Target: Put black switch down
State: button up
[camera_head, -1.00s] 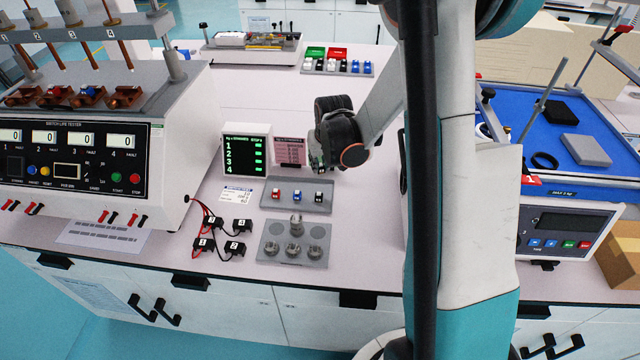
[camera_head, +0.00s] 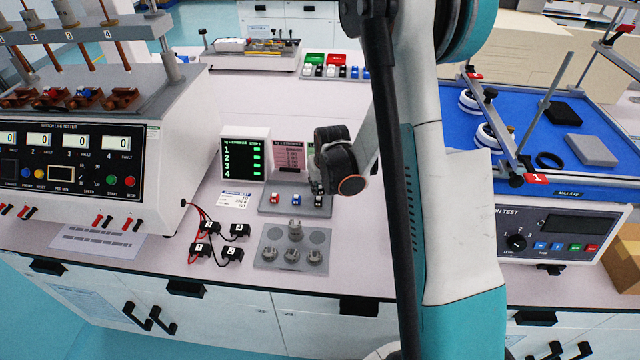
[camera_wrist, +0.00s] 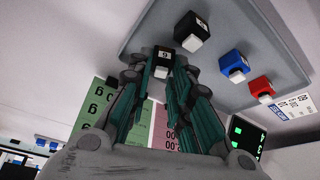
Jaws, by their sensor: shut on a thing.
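My gripper (camera_wrist: 165,85) is shut on a black switch (camera_wrist: 163,58) with a white numbered label and a white button. In the head view my gripper (camera_head: 318,184) hangs over the right end of the small grey tray (camera_head: 268,209). On this tray stand a red switch (camera_head: 274,198), a blue switch (camera_head: 297,200) and another black switch (camera_head: 318,201) in a row. In the wrist view the tray's black switch (camera_wrist: 191,29) is close beside the held one. I cannot tell whether the held switch touches the tray (camera_wrist: 290,60).
A small display (camera_head: 244,155) and a pink card (camera_head: 290,157) stand behind the tray. The switch life tester (camera_head: 70,165) is at left. Bare white table lies right of the plate.

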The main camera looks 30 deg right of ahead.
jog(key=o, duration=0.8)
jog(key=shift+r+p, duration=0.3)
jog(key=p+v, duration=0.3)
jog(key=v, duration=0.8)
jog(key=shift+s+r, duration=0.2)
jog(key=shift+r, duration=0.05)
